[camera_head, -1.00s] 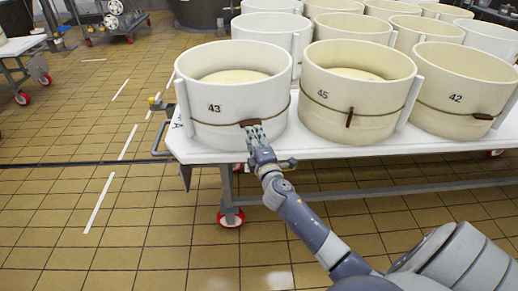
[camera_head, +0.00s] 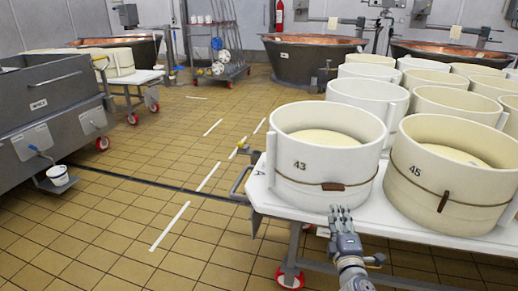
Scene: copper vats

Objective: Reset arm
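My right gripper (camera_head: 342,220) is low in the picture, in front of the mould marked 43 (camera_head: 300,190). Its fingers point up and away from me, just below the mould's cord and brown toggle. The fingers look slightly spread, with nothing seen between them. Whether they touch the mould or the table edge cannot be told. My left gripper is not in view.
The white wheeled table (camera_head: 262,190) holds several round moulds, among them the one marked 45 (camera_head: 425,190). A grey steel tank (camera_head: 45,110) stands left and copper vats (camera_head: 300,65) stand behind. The tiled floor (camera_head: 130,215) between is clear.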

